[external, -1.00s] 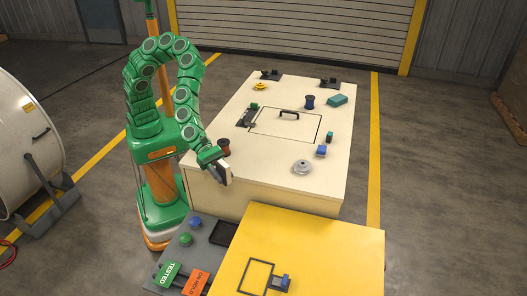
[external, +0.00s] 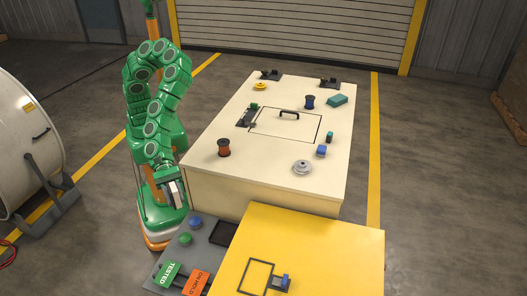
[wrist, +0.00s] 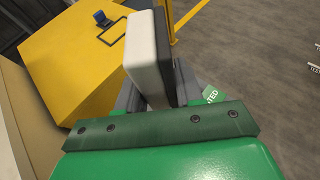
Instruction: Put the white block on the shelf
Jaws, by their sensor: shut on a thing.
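The white block (wrist: 142,46) stands out pale in the wrist view, held between the dark fingers of my gripper (wrist: 160,62). In the external view my gripper (external: 178,196) hangs low, left of the cream table's near left corner and above the grey side panel. The white block (external: 173,193) shows there only as a small light face at the fingers. The jaws are shut on it and it is clear of any surface. I cannot tell for certain which surface is the shelf.
A yellow cabinet (external: 315,245) stands at the front. The grey panel (external: 207,257) beside it carries a black tray (external: 219,234), green and blue knobs, and TESTED (external: 168,275) and ON HOLD (external: 196,283) signs.

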